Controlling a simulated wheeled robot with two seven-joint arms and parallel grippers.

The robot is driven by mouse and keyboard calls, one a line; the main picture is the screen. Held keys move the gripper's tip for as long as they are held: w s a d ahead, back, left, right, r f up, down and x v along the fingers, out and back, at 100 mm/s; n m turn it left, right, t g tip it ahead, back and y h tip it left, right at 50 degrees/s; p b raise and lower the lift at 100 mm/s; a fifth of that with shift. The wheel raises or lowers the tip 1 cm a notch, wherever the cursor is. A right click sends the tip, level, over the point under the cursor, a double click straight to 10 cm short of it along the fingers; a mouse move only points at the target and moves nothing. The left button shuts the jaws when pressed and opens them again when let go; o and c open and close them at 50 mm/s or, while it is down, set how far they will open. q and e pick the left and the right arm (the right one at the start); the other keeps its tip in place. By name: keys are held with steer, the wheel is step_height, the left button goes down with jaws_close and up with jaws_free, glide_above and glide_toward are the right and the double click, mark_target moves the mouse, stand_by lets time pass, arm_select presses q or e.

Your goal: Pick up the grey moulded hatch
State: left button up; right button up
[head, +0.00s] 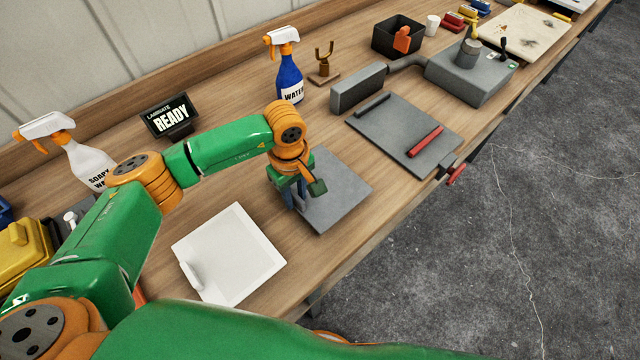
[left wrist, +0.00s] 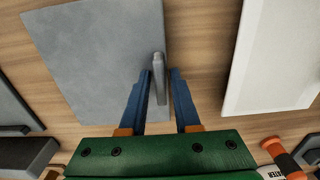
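The grey moulded hatch (head: 341,191) is a flat grey panel lying on the wooden bench. In the left wrist view the hatch (left wrist: 95,50) has a raised grey handle (left wrist: 159,72) along one edge. My left gripper (head: 296,205) is down at that edge, and the gripper itself hides the handle in the head view. In the left wrist view its two blue fingers (left wrist: 160,74) are apart, one on each side of the handle, with a gap showing on the right side. My right gripper is not in view.
A white panel with a handle (head: 229,258) lies to the left of the hatch. A grey plate (head: 397,127) with a red bar lies beyond it. A blue spray bottle (head: 289,79) and a READY sign (head: 169,114) stand behind. The bench's front edge is close on the right.

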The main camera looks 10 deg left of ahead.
arm_select(q)
steer(key=shift+s+r, duration=0.1)
jaws_close()
stand_by(1.1)
